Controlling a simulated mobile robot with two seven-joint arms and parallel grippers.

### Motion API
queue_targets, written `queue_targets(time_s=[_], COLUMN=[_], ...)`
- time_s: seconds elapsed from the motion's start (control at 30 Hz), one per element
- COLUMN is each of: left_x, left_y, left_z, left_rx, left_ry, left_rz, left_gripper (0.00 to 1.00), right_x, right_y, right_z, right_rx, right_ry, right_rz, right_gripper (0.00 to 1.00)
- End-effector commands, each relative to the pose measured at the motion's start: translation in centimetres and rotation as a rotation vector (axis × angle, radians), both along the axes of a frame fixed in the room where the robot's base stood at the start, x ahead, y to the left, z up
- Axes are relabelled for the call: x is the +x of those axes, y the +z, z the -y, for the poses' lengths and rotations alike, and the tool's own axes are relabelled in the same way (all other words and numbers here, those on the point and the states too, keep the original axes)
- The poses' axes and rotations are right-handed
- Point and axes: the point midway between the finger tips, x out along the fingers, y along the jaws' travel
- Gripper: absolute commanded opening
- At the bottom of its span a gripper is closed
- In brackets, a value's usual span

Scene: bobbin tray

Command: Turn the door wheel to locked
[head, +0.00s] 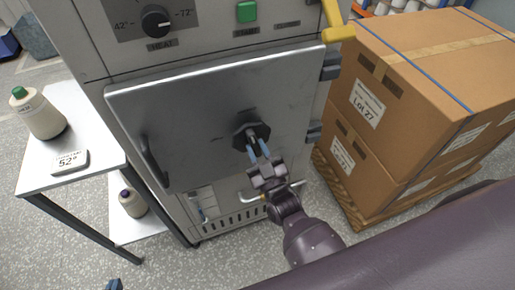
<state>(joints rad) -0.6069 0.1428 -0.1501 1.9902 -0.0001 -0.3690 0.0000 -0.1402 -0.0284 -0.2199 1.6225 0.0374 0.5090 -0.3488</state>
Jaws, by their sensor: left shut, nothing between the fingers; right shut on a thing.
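The grey metal door (195,110) sits on the front of the machine, looking flat against it. It has a dark bar handle (152,160) at its left side and hinges at its right. The small dark door wheel (251,136) is right of the door's middle. My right gripper (259,150) has its blue fingers shut on the wheel from below, hiding part of it. Any lock marking around the wheel is too small to read. Only the blue tip of my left gripper (113,285) shows at the bottom edge, shut and empty, far from the door.
A panel above the door holds a heat knob (156,21) and a green button (246,11). A yellow handle (338,25) juts out at upper right. Cardboard boxes (420,80) stand on a pallet at right.

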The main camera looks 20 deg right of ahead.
Motion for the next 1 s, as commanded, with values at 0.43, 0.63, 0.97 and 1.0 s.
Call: queue_targets(time_s=[0.43,0.63,0.97,1.0], left_x=[0.47,0.6,0.55,0.52], left_y=[0.31,0.38,0.37,0.35], left_z=[0.07,0.09,0.08,0.08], left_rx=[0.0,-0.001,0.0,0.0], left_ry=[-0.002,-0.003,-0.002,-0.002], left_rz=[0.01,0.012,0.012,0.011], left_gripper=[0.0,0.0,0.0,0.0], right_x=[-0.03,-0.03,-0.03,-0.03], right_y=[-0.11,-0.13,-0.13,-0.13], right_z=[-0.16,-0.16,-0.16,-0.16], right_rx=[0.214,0.239,0.243,0.243], right_ry=[0.0,0.0,0.001,0.001], right_rz=[-0.01,-0.01,-0.011,-0.011], right_gripper=[0.0,0.0,0.0,0.0])
